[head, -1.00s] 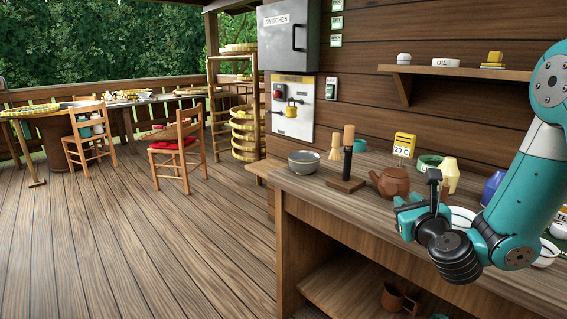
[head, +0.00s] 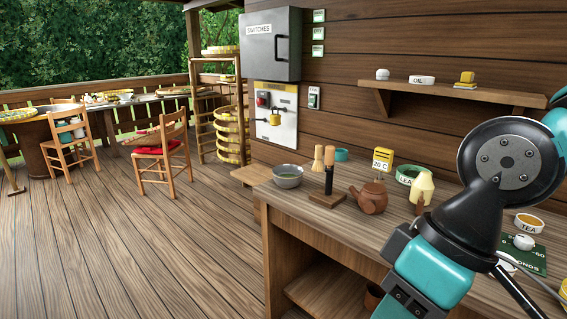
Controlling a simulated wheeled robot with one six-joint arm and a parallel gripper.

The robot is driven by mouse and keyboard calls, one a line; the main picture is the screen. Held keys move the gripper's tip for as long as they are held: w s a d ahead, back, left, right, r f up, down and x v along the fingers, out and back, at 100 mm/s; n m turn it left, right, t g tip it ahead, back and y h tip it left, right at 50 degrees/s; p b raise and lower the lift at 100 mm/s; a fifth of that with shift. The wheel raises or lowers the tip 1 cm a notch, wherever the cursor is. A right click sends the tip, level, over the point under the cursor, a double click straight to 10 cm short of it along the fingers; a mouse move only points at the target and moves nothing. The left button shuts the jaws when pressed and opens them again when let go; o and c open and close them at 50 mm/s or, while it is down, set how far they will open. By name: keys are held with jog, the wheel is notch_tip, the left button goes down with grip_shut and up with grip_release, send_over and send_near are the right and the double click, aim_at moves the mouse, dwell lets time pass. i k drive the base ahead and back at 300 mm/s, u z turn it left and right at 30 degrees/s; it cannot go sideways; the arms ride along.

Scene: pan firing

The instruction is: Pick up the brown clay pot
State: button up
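The brown clay pot (head: 370,197) is a small lidded teapot, standing upright on the wooden workbench (head: 325,218) in the head view. It is fully in view and nothing touches it. My gripper (head: 425,274) is at the lower right, nearer the camera than the pot and apart from it. Its teal and black body shows, but its fingertips are not clear, so I cannot tell whether it is open or shut. I see nothing held.
A wall shelf (head: 430,91) is above.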

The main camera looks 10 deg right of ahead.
aim_at(373, 198)
jog(key=u, duration=0.5)
jog(key=i, duration=0.4)
jog(key=z, duration=1.6)
jog(key=i, duration=0.2)
jog(key=u, duration=0.1)
